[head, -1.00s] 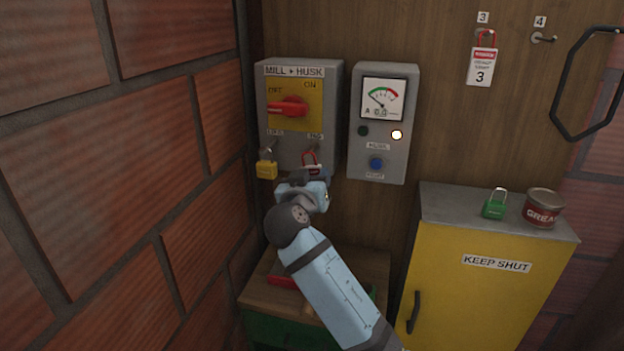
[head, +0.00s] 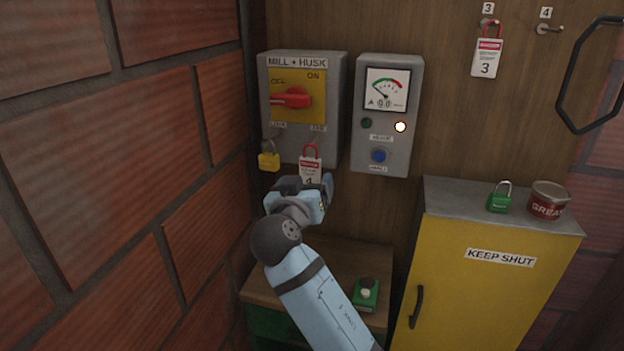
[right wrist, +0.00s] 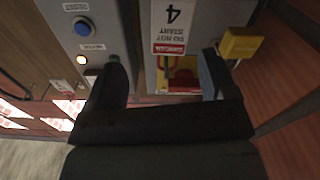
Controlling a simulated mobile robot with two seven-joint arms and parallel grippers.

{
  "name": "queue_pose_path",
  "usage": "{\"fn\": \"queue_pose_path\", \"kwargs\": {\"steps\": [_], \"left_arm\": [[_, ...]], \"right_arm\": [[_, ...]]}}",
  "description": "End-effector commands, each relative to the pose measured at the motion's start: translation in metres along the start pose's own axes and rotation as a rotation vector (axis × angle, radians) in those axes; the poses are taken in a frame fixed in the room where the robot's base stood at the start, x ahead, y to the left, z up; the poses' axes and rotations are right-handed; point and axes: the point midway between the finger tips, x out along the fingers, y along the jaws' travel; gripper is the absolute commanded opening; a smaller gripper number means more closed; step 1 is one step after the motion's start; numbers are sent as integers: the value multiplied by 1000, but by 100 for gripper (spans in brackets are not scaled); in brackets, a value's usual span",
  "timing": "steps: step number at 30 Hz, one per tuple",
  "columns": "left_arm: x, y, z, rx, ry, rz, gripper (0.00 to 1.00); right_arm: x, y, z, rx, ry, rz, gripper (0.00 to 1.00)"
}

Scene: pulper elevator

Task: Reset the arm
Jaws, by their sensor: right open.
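My right gripper (head: 308,188) is open and empty just below the grey MILL + HUSK box (head: 335,105), near a red-and-white tag 4 (head: 310,170). The tag hangs by a red loop from the box's lower right. In the right wrist view the gripper's spread fingers (right wrist: 165,80) show with the tag (right wrist: 170,30) beyond them, apart from it. A yellow padlock (head: 269,162) hangs left of the tag; it also shows in the right wrist view (right wrist: 240,42). The red switch handle (head: 291,98) points left, to OFF. My left gripper is out of view.
A meter box (head: 413,110) with a lit lamp and a blue button stands right. A yellow KEEP SHUT cabinet (head: 480,300) carries a green padlock (head: 499,198) and a grease tin (head: 548,200). A low bench (head: 350,260) lies below; a brick wall (head: 110,170) closes the left.

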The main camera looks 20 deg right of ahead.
Motion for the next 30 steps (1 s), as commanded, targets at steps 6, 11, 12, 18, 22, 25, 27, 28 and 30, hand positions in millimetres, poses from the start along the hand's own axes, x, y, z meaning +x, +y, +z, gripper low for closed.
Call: {"fn": "queue_pose_path", "kwargs": {"steps": [6,11,12,18,22,25,27,28,30], "left_arm": [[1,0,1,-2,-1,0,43],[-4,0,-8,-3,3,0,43],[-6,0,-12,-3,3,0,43],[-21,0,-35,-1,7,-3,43],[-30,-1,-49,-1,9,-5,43],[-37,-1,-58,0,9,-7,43],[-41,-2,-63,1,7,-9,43],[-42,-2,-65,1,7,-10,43],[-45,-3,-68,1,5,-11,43]], "right_arm": [[-14,0,0,-1,-1,-1,78],[-15,-4,30,-52,-41,-71,78],[-17,-7,47,-76,-63,-113,78],[-50,-9,165,-191,-203,-408,78],[-93,6,235,-208,-285,-590,78],[-133,27,280,-192,-341,-707,78],[-161,46,305,-169,-375,-772,78],[-173,53,314,-156,-388,-795,78],[-197,72,331,-127,-413,-838,78]]}}
